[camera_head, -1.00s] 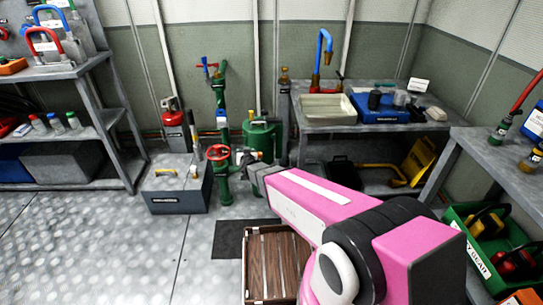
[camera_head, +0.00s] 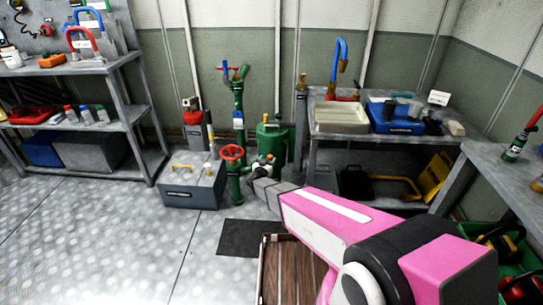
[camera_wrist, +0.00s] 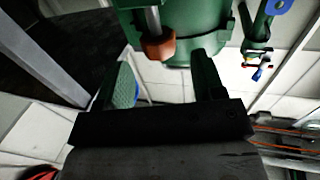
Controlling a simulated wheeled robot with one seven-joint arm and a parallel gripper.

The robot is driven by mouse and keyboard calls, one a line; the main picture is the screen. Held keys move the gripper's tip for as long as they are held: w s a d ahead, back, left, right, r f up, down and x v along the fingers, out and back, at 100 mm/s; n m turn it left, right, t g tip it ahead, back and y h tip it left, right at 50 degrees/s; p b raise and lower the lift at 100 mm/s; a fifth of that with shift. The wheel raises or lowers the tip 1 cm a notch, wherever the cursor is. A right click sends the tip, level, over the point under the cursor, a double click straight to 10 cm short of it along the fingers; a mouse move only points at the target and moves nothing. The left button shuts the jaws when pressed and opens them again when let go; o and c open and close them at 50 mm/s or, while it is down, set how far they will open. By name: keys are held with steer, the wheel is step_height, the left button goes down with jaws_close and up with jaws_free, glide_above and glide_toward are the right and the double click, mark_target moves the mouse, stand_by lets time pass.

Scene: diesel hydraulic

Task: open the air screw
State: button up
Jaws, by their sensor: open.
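A green canister (camera_head: 273,142) stands by the back wall, and its green body (camera_wrist: 193,30) fills the top middle of the wrist view. An orange-brown knob (camera_wrist: 158,46) on a grey stem shows in front of that body. I cannot tell for certain whether this knob is the air screw. My gripper (camera_wrist: 162,82) is open, its two green fingers spread with nothing between them. The knob is beyond the fingertips, roughly in line with the gap. In the head view, my gripper (camera_head: 262,166) is in front of the canister and partly hides its lower part.
A red handwheel (camera_head: 232,153) on a green standpipe is close to the gripper's left. A grey toolbox (camera_head: 190,190) lies further left. A bench (camera_head: 375,140) with a tray and blue case is at right. A wooden crate (camera_head: 290,272) stands below my arm.

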steer(key=x, duration=0.6)
steer(key=c, duration=0.9)
steer(key=shift+c, duration=0.2)
